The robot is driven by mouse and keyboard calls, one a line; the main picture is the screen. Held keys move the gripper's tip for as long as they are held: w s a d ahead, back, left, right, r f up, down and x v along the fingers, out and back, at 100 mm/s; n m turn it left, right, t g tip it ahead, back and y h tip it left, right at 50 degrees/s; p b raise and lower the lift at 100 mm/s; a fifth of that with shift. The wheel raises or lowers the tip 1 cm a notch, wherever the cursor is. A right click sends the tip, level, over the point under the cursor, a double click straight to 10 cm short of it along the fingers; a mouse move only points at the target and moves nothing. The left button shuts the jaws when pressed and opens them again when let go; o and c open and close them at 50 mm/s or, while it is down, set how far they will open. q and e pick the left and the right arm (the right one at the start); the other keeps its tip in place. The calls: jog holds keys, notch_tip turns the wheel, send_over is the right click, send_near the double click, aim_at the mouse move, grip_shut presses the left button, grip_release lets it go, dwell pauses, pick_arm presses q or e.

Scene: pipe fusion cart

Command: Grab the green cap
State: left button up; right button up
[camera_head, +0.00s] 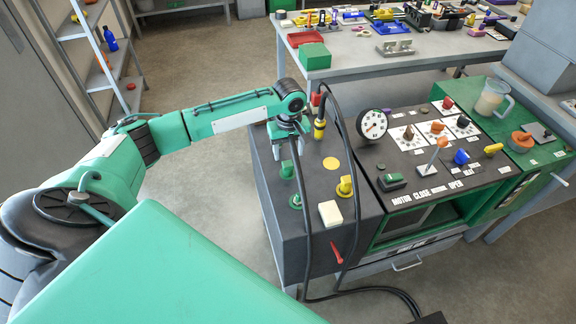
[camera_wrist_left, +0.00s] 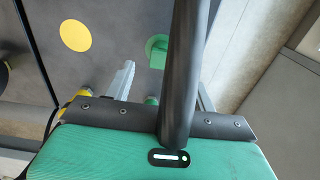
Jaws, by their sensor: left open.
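My left gripper (camera_head: 289,147) is open and empty, pointing down just above and behind the nearer-to-gripper green cap. In the left wrist view a green piece (camera_wrist_left: 157,46) shows beyond the fingers, partly hidden by a thick dark hose (camera_wrist_left: 182,75). My right gripper is not in view.
Black cables (camera_head: 304,215) hang across the box close to my left gripper. A gauge (camera_head: 372,124) and control panel stand to the right.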

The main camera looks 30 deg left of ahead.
aim_at(288, 163)
pick_arm(q)
jog(key=shift+a+f+p, duration=0.2)
jog(key=shift+f+p, duration=0.5)
jog(key=shift+f, duration=2.7)
jog(key=c, duration=1)
jog(key=shift+r, duration=0.1)
jog(key=shift+c, duration=0.2)
